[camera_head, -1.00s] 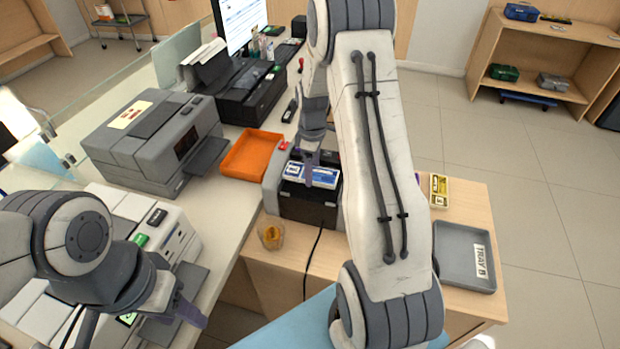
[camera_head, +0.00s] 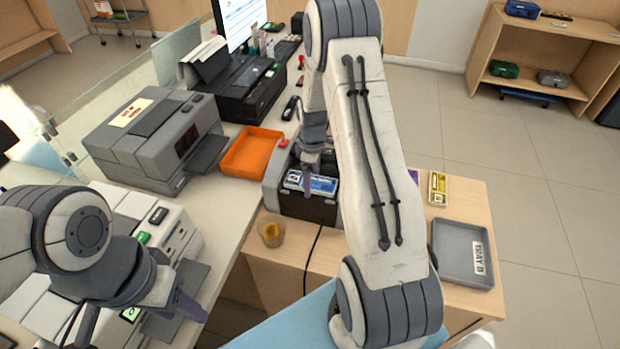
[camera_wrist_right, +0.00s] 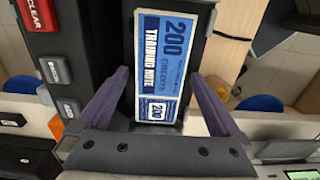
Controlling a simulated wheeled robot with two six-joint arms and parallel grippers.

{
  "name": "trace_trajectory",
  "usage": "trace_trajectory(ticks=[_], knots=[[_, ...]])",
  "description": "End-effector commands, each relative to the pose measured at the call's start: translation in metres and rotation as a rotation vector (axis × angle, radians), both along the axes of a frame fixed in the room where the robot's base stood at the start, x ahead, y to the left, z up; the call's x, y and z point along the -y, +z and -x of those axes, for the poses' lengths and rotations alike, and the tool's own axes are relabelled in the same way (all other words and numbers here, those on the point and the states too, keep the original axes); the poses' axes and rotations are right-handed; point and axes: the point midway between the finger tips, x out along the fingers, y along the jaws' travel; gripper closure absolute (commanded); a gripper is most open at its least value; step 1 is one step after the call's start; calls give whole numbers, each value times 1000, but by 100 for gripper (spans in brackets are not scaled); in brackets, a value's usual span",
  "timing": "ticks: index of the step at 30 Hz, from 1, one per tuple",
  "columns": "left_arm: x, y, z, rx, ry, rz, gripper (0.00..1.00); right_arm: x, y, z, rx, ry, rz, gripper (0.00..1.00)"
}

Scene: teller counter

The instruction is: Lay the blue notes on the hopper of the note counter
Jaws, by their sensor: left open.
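The blue notes (camera_head: 322,184), a bundle printed "200" and "training note", lie on the dark hopper at the top of the note counter (camera_head: 309,208). In the right wrist view the notes (camera_wrist_right: 163,62) lie lengthwise between dark side walls, beside the counter's buttons (camera_wrist_right: 55,70). My right gripper (camera_head: 308,190) is just above the notes. Its fingers stand wide apart in the right wrist view (camera_wrist_right: 158,76), one on each side of the notes with gaps. My left gripper (camera_head: 182,302) is open and empty at the lower left. My right arm hides part of the counter's right side.
An orange tray (camera_head: 235,166) is left of the counter, next to a grey machine (camera_head: 150,135). A small cup (camera_head: 271,233) stands in front. A black cable hangs down the front.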

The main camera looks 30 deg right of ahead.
Motion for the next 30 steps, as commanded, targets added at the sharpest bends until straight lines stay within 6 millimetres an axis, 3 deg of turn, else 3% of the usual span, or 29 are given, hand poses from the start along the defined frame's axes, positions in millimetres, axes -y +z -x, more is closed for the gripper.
trace_trajectory(ticks=[7, 15, 21, 30], knots=[[0, -4, 0, 0, 0, 0, 50, 0, 19, -1, 4, 0, 2, 0], [0, -15, 0, 0, 0, 0, 50, 0, 77, -1, 6, 0, 2, 0], [0, -19, 0, 0, 0, 0, 50, 0, 110, -1, 4, 0, 2, 0], [0, -20, 0, 0, 0, 0, 50, -4, 124, 0, 0, 2, 0, 0]])
